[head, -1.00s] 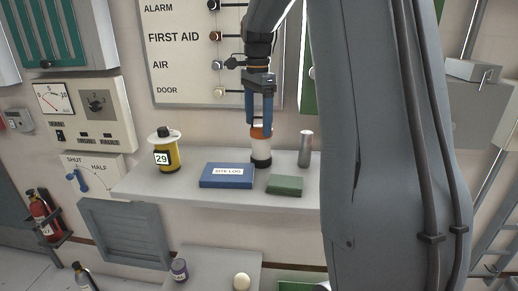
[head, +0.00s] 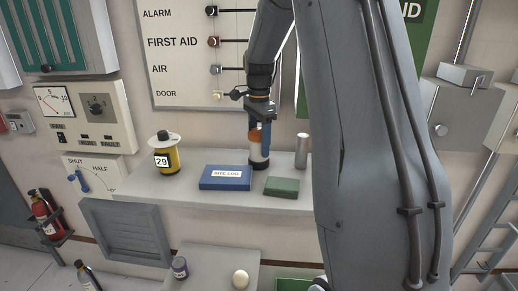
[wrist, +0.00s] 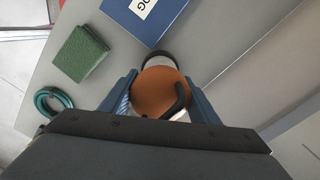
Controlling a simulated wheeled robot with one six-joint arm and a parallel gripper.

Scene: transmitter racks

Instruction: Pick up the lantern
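The lantern has an orange top, a white body and a black base. It stands upright on the grey shelf (head: 215,196) in the head view (head: 258,155). In the wrist view I look down on its orange top (wrist: 158,92), with a black curved handle across it. My gripper (head: 260,140) is lowered over the lantern from above. In the wrist view the blue fingers of my gripper (wrist: 162,76) lie on either side of the lantern, and I see no clear grip on it. The lantern's lower body is partly hidden by its top.
A blue SITE LOG book (head: 226,177) and a green block (head: 281,187) lie in front of the lantern. A grey cylinder (head: 302,151) stands to its right. A yellow canister marked 29 (head: 165,156) stands at the shelf's left. A teal ring (wrist: 52,103) shows in the wrist view.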

